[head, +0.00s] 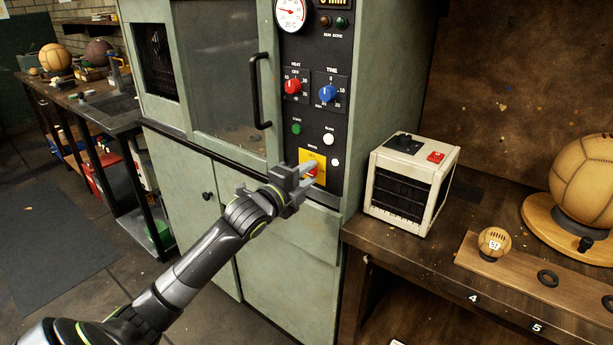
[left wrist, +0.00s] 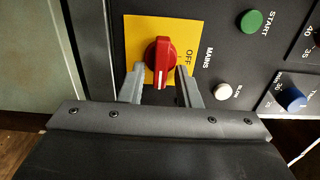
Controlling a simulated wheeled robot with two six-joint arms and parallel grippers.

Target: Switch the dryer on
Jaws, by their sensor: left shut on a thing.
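The dryer is a green cabinet (head: 275,210) with a black control panel (head: 310,130). Its mains switch is a red knob on a yellow plate (head: 306,156), low on the panel. In the left wrist view the red knob (left wrist: 160,60) has a white line at its lower end, and "OFF" is printed to its right. My left gripper (head: 310,171) is at the plate, shut on the red knob, one finger on each side. The fingers also show in the left wrist view (left wrist: 160,78). They hide part of the plate. My right gripper is not in view.
A green start button (head: 296,128), white buttons, a red heat knob (head: 293,87) and a blue time knob (head: 328,93) sit above the switch. The door handle (head: 259,90) sticks out at left. A white heater-like box (head: 437,190) stands on the bench at right.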

